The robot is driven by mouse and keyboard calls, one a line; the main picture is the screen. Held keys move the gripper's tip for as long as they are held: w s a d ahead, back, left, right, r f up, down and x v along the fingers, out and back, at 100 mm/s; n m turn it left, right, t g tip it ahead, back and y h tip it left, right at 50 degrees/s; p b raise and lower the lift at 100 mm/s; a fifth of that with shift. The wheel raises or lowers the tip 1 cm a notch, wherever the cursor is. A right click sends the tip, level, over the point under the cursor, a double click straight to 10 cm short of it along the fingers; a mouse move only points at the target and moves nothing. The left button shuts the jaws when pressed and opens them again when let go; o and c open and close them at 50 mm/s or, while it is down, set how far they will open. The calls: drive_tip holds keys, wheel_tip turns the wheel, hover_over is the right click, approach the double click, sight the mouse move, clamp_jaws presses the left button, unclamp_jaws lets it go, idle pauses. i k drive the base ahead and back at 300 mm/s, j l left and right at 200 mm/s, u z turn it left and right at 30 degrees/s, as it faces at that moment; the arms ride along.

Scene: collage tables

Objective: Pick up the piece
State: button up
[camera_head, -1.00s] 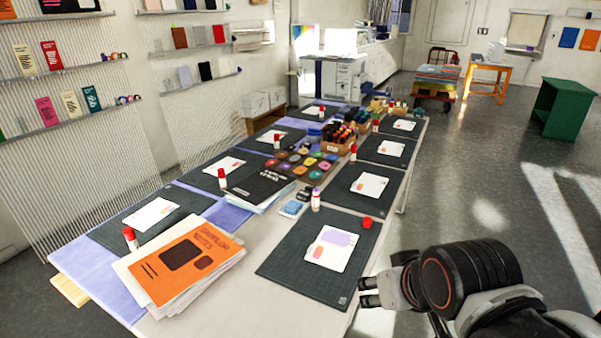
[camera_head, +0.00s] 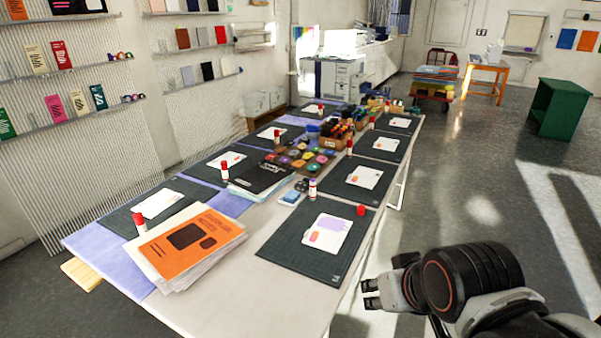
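Which item is the piece I cannot tell from the view. The nearest dark mat (camera_head: 290,262) holds a white card (camera_head: 343,222) with a lilac shape and, at its left, a small pink-orange piece (camera_head: 316,238). A red cap (camera_head: 361,210) lies on the mat near its upper right corner. Other mats on the table carry similar cards with small coloured patches. My gripper (camera_head: 371,293) is right of the table's near edge, over the floor in the picture and apart from the mat. Its two fingertips show a gap with nothing between them.
The long table (camera_head: 232,296) also bears an orange-covered paper stack (camera_head: 185,243), a black booklet (camera_head: 262,180), glue sticks (camera_head: 312,189) and a tray of coloured discs (camera_head: 305,158). A green stand (camera_head: 558,107) and orange table (camera_head: 484,78) stand beyond open floor.

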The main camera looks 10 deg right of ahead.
sight(298, 163)
drive_tip(key=k+u, duration=0.15)
drive_tip(key=u, duration=0.25)
drive_tip(key=k+u, duration=0.1)
drive_tip(key=u, duration=0.25)
drive_tip(key=k+j+u, duration=0.1)
drive_tip(key=u, duration=0.3)
drive_tip(key=i+l+u, duration=0.15)
drive_tip(key=l+u, duration=0.25)
drive_tip(key=l, duration=0.15)
drive_tip(key=i+l+u, duration=0.1)
drive_tip(key=l+u, duration=0.25)
drive_tip(key=l, duration=0.2)
drive_tip(key=l+u, duration=0.4)
drive_tip(key=l, duration=3.7)
